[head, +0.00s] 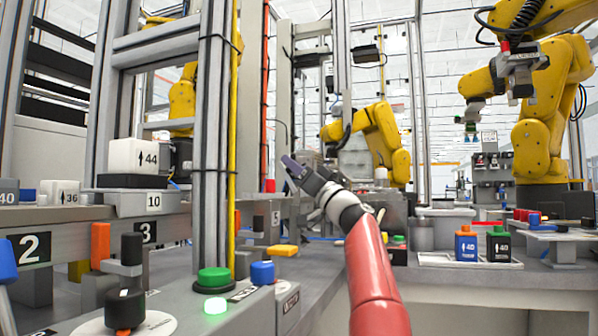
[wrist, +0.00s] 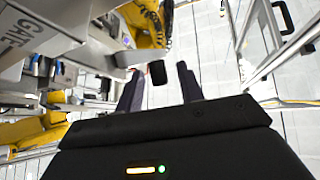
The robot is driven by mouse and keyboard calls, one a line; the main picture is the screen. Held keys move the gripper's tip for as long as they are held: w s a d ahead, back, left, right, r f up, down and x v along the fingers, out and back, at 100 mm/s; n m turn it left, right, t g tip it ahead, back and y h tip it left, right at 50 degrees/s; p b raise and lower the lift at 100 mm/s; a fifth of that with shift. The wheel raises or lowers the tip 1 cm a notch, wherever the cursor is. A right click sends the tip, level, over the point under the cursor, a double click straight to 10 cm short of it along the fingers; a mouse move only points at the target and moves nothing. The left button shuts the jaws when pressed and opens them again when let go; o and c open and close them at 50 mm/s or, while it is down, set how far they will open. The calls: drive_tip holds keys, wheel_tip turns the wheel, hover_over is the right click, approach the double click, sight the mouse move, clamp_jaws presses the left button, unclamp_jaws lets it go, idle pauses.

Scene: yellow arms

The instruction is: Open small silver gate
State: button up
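A silver-grey panel with lettering that seems to read "GATE" (wrist: 22,28) is at the upper left of the wrist view, cut off by the frame. A grey bar runs from that side toward a short black knob (wrist: 157,73), which shows between and beyond my fingertips. I cannot tell whether they touch. I cannot clearly pick out the small silver gate in the head view. My gripper (head: 292,165) is raised at the centre of the head view, pointing up and left. In the wrist view its two dark fingers (wrist: 160,80) are apart, with nothing held.
Tall grey posts (head: 215,150) and a yellow pole (head: 234,130) stand left of my gripper. A green button (head: 213,279), a blue button (head: 262,272) and a black-handled lever (head: 131,250) are on the front left bench. Bottles (head: 466,244) stand on a tray at right.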

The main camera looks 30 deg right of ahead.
drive_tip(key=b+v, duration=0.1)
drive_tip(key=v, duration=0.7)
drive_tip(key=shift+r, duration=0.1)
